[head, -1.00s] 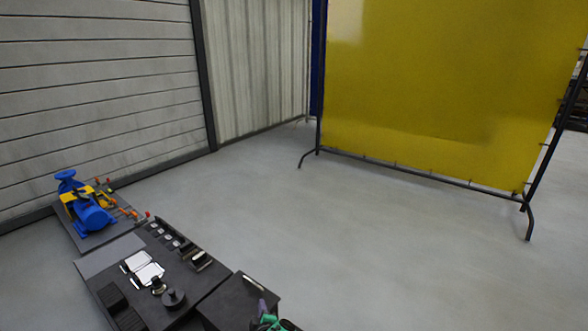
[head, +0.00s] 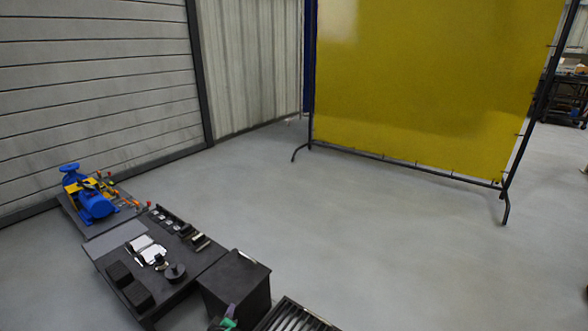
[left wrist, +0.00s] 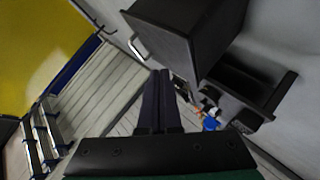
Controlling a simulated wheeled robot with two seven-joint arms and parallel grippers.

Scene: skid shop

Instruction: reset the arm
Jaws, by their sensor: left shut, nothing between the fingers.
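My left gripper (head: 230,311) shows at the bottom edge of the head view, purple fingers with a green part behind, beside a black cabinet. In the left wrist view its two dark fingers (left wrist: 161,76) lie together, shut with nothing between them. The fingers point past the black cabinet (left wrist: 165,30), which has a pale handle. My right gripper is in neither view.
A dark bench (head: 105,262) with black blocks and white sheets stands at lower left, a blue pump (head: 95,205) beyond it. The black cabinet (head: 235,284) and a slatted rack (head: 292,318) are near me. A yellow screen (head: 415,80) stands behind open floor.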

